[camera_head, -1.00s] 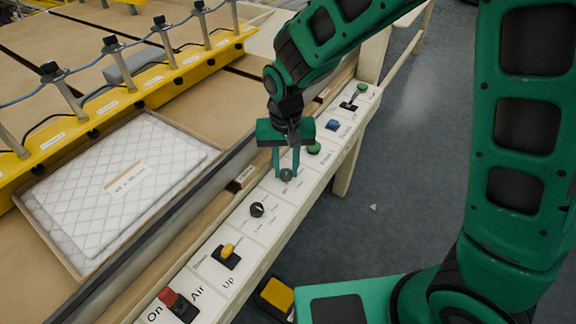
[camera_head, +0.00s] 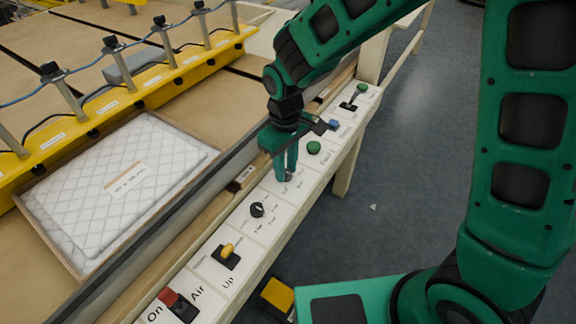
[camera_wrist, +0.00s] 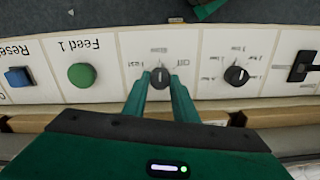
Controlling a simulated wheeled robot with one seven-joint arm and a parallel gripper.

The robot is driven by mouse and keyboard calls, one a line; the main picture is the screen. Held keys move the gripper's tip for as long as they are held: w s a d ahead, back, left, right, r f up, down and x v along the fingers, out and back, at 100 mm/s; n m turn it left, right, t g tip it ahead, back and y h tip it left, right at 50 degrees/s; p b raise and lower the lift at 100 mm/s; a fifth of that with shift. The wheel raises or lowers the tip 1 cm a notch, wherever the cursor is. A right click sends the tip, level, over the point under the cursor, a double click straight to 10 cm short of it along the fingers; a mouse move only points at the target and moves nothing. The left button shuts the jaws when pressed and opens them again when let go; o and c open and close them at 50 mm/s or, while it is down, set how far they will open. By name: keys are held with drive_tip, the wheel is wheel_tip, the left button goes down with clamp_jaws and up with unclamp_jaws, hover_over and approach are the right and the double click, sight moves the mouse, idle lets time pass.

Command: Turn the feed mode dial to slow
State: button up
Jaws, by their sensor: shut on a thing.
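The feed mode dial (camera_wrist: 160,77) is a small dark round knob with a pale pointer line, on a white panel square. In the wrist view its line stands about upright in the picture. An upside-down label that seems to read "Fast" is on its left; smaller marks above and to the right are hard to read. My gripper (camera_wrist: 160,90) is shut on the dial, one green finger on each side. In the head view my gripper (camera_head: 287,176) points down at the panel, and its fingers hide most of the dial.
A black rotary knob (camera_head: 257,210) is beside the dial, then a yellow switch (camera_head: 228,249) and a red switch (camera_head: 168,297). On the other side are a green button (camera_head: 314,147), a blue button (camera_head: 333,124) and a green-topped lever (camera_head: 361,88). A quilted pad (camera_head: 95,200) lies behind.

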sight(287, 171)
drive_tip(key=shift+d, duration=0.1)
idle(0.3)
drive_tip(key=o, duration=1)
drive_tip(key=shift+o, duration=0.2)
drive_tip(key=shift+r+n, duration=0.1)
drive_tip(key=shift+n, duration=0.2)
drive_tip(key=shift+r, duration=0.35)
wheel_tip(287, 171, up, 10)
drive_tip(key=shift+f, duration=0.15)
